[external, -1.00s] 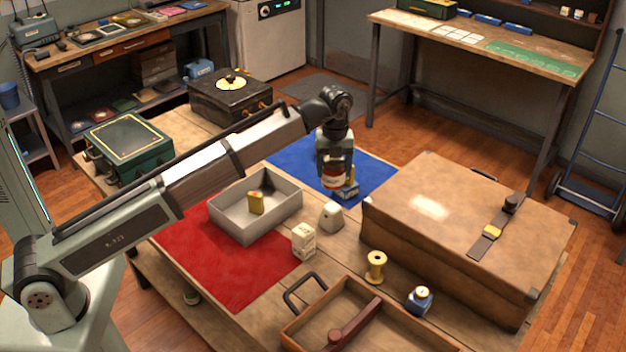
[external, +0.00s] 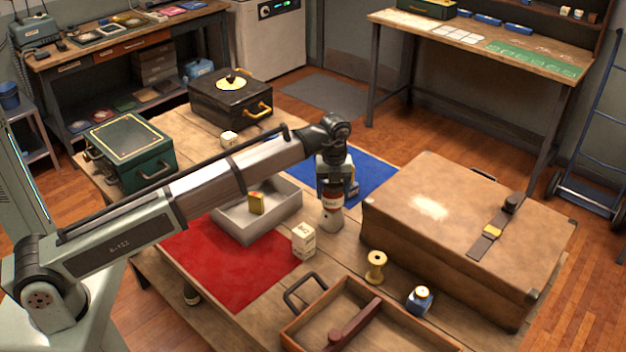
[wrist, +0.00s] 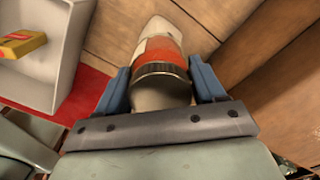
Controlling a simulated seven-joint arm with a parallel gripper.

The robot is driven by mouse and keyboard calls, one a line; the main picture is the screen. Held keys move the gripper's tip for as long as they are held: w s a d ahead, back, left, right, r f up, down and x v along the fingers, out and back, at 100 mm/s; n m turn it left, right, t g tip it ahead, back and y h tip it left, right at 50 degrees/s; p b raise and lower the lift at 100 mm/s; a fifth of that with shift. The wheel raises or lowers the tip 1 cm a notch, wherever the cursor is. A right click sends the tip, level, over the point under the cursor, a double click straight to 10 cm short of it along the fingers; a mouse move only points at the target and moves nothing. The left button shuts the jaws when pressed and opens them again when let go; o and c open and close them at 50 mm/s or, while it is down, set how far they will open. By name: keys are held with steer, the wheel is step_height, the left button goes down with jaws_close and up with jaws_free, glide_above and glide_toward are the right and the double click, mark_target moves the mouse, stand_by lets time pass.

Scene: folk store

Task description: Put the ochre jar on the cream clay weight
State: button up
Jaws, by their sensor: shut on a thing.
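The ochre jar (external: 333,198), with an orange-red band and a dark rim, is between the fingers of my gripper (external: 333,182). In the wrist view the jar (wrist: 160,55) sits between the two blue fingers of my gripper (wrist: 160,88), which is shut on it. The jar looks upright.
A grey tray (external: 232,232) with a yellow box (external: 257,203) is close on the left. A cream block (external: 303,240) stands in front. A large brown suitcase (external: 430,205) is close on the right. A yellow spool (external: 376,266) and blue bottle (external: 420,299) stand nearer the front.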

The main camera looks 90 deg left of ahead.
steer(key=shift+f, duration=0.15)
steer(key=o, duration=1.2)
steer(key=shift+o, duration=0.2)
step_height(320, 180, up, 12)
steer(key=shift+r, duration=0.2)
